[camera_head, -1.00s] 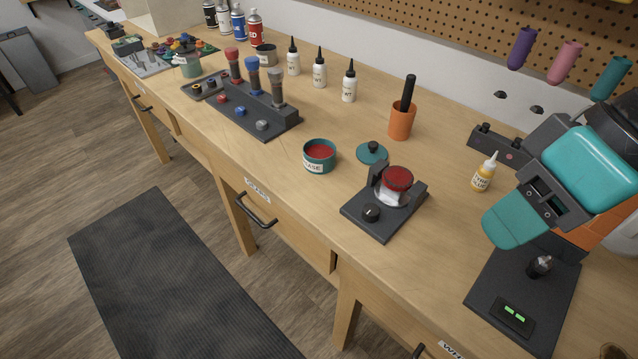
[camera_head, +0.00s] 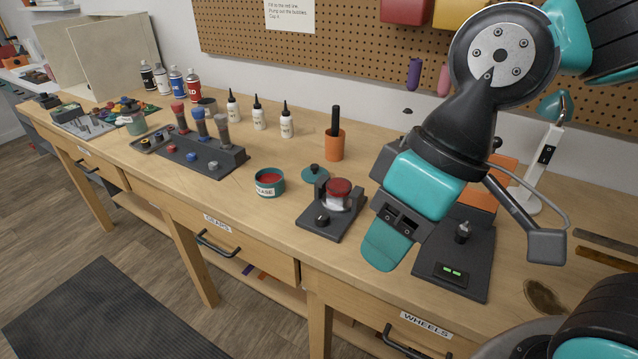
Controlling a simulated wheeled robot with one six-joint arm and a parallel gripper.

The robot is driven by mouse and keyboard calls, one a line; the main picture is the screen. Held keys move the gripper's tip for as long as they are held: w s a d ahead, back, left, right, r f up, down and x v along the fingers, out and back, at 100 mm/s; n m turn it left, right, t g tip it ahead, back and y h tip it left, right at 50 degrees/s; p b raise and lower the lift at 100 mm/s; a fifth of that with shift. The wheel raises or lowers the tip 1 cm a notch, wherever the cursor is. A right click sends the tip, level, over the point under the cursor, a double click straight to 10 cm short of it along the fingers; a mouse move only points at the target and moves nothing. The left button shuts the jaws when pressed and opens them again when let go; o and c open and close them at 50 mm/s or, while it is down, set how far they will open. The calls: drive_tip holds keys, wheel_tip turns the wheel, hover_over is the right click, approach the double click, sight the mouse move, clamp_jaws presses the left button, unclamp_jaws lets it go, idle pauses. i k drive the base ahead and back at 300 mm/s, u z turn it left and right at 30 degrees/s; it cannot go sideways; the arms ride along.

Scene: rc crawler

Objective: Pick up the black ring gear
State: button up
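I cannot make out a black ring gear for certain. A small dark tray (camera_head: 140,145) at the left of the bench holds small round parts, too small to identify. A closed drawer labelled GEARS (camera_head: 225,240) is in the bench front. My gripper (camera_head: 385,250) hangs over the bench at the right, pointing down, with teal finger covers. It is seen side-on, so the gap between its fingers is hidden. It is well to the right of the small tray.
A grease tin (camera_head: 269,183), a dark device with a red-topped jar (camera_head: 333,208) and an orange cup (camera_head: 335,145) stand left of my gripper. A black stand (camera_head: 455,262) is right of it. Dropper bottles (camera_head: 259,115) stand behind. Bench front is fairly clear.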

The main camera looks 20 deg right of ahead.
sight(340, 186)
drive_tip(key=i, duration=0.35)
drive_tip(key=z, duration=0.15)
drive_tip(key=k, duration=1.05)
drive_tip(key=u, duration=1.25)
drive_tip(key=i, duration=1.25)
drive_tip(key=z, duration=0.6)
drive_tip(key=i, duration=0.35)
drive_tip(key=z, duration=0.4)
